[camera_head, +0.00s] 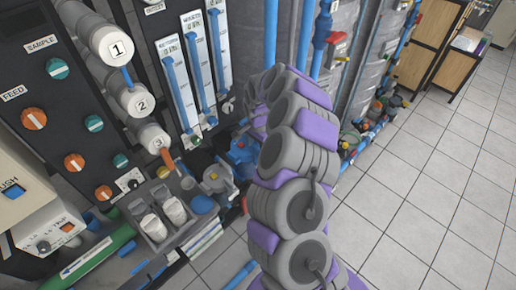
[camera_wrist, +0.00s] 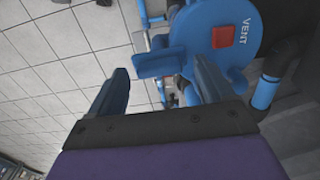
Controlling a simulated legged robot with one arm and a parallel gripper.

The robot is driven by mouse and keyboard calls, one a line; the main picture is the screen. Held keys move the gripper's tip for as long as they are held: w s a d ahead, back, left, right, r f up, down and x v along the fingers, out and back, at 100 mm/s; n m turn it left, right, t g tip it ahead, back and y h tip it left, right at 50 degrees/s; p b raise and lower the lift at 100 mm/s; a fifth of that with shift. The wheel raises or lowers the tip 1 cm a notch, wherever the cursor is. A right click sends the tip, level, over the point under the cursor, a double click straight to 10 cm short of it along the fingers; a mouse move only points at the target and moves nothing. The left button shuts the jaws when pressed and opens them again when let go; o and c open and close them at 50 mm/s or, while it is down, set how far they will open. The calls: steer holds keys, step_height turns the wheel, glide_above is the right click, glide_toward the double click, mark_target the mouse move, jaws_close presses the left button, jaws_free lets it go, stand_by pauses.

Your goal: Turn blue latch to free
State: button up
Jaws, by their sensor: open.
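In the wrist view, a flat blue latch (camera_wrist: 158,64) sticks out to the left of a round blue housing (camera_wrist: 215,24) marked VENT, which has a red square (camera_wrist: 223,36) on its face. My gripper (camera_wrist: 154,70) is open, one dark finger to each side of the latch in the picture. Nothing is held. Whether the fingers touch the latch or stop short of it, I cannot tell. In the head view my arm covers the gripper, and I cannot make out the latch.
In the head view, the rack panel with knobs (camera_head: 34,118) and numbered white housings (camera_head: 113,46) stands left of my arm. Blue pipes (camera_head: 270,35) and grey cylinders rise behind it. Tiled floor (camera_head: 425,190) is open on the right, with wooden cabinets (camera_head: 432,42) beyond.

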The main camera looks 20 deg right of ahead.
steer(key=shift+f, duration=0.4)
steer(key=shift+a, duration=0.1)
steer(key=shift+c, duration=0.9)
steer(key=c, duration=0.9)
steer(key=shift+o, duration=0.2)
